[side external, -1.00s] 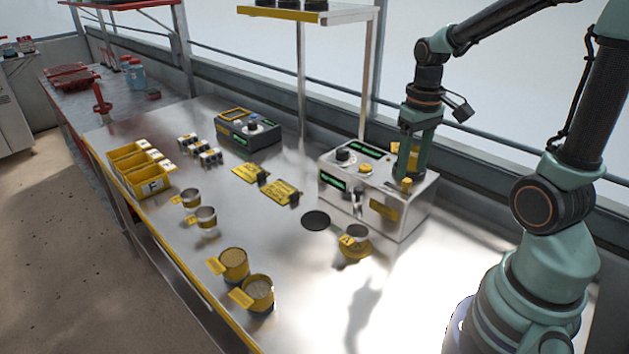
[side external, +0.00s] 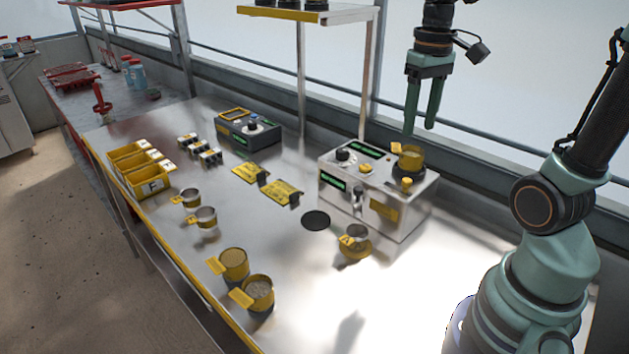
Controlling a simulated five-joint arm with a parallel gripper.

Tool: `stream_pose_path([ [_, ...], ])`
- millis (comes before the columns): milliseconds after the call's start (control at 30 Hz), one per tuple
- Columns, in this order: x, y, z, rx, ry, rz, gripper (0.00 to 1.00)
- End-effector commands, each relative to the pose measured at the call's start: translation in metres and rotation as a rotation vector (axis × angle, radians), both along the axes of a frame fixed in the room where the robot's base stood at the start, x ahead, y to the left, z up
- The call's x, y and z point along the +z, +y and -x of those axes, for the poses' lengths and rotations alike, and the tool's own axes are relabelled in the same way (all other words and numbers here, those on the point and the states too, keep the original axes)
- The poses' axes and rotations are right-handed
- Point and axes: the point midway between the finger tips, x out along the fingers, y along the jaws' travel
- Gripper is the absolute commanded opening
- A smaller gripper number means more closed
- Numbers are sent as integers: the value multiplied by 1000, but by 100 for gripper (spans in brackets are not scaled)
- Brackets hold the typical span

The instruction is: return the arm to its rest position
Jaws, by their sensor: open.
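My gripper (side external: 420,130) hangs in the air above the right part of the silver machine, with its two fingers pointing down, apart and empty. A yellow cup (side external: 411,158) sits on top of the silver machine (side external: 345,208), below the fingertips, with a visible gap between. My lower arm (side external: 545,255) stands at the right; its upper links run out of the top of the picture.
Cups stand along the bench (side external: 310,285), including a yellow-based cup (side external: 355,243) in front of the machine and a filled yellow cup (side external: 258,292) near the front edge. A dark control box (side external: 248,130) and yellow bins (side external: 130,165) stand further left. A shelf (side external: 345,14) stands behind.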

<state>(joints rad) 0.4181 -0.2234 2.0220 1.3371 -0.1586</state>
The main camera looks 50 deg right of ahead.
Motion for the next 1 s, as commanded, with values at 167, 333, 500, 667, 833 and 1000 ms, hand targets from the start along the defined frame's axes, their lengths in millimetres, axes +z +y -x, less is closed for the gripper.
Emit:
stream_pose_path([
  [167,0,31,-4,66,-103,38,56],
  [333,-4,78,-6,162,-281,69,56],
  [500,-9,112,-5,230,-424,69,56],
  [667,-11,124,-4,255,-482,62,56],
  [833,-12,125,-4,255,-485,62,56],
  [1000,-12,125,-4,255,-484,62,56],
])
